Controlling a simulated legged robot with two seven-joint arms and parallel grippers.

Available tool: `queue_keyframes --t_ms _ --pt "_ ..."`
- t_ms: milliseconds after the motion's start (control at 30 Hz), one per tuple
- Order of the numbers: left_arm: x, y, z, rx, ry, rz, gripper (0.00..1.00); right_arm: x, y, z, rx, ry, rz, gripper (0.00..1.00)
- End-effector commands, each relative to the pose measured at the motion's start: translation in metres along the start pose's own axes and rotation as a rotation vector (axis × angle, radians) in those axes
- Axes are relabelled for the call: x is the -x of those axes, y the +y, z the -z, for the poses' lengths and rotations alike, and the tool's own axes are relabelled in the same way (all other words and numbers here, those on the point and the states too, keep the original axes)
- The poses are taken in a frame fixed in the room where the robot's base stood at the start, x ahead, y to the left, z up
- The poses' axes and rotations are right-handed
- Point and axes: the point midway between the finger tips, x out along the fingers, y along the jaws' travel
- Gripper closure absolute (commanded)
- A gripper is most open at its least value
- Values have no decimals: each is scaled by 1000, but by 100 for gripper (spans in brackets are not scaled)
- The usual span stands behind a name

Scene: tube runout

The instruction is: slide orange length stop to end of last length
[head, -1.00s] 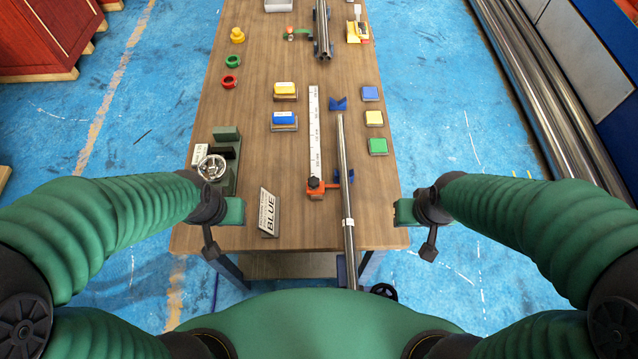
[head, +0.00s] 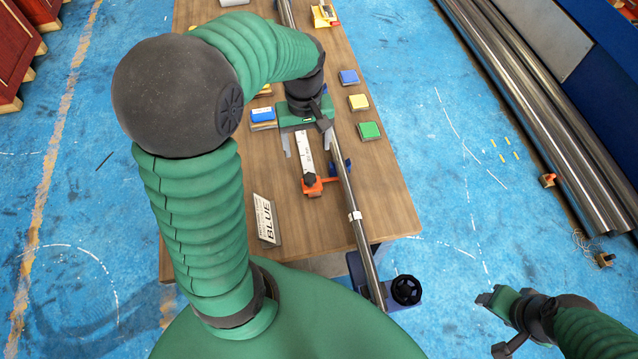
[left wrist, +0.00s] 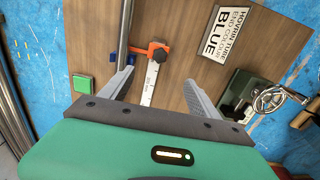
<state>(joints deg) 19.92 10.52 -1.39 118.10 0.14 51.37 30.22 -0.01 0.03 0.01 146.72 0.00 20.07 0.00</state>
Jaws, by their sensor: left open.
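The orange length stop (head: 312,187) with a black knob sits at the near end of the white ruler (head: 308,164) on the table. In the left wrist view the stop (left wrist: 154,48) shows beyond and between my fingers, with its arm reaching toward the long grey tube (head: 356,222). My left gripper (head: 307,147) is open above the ruler, fingers pointing down, one on each side of it. It is empty and apart from the stop. My right gripper (head: 492,299) is off the table at lower right; its jaw state is unclear.
A "BLUE" sign (head: 266,220) stands left of the stop. A blue V-support (head: 340,168) stands beside the tube. A green vise (left wrist: 243,92) shows in the wrist view.

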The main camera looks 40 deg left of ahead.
Motion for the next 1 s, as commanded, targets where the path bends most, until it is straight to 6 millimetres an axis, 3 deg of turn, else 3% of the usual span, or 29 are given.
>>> queue_keyframes --t_ms 133,600,800,1000 --pt "-23 0 -3 2 -4 3 29 0 0 1 0 2 0 47" --pt "-142 -2 0 -2 -6 0 29 -9 0 -2 0 1 0 47" --pt "-161 -2 0 -4 -2 -2 29 -10 0 -2 0 1 0 47" --pt "-161 0 -1 -4 0 -2 29 -10 0 -2 0 1 0 47"
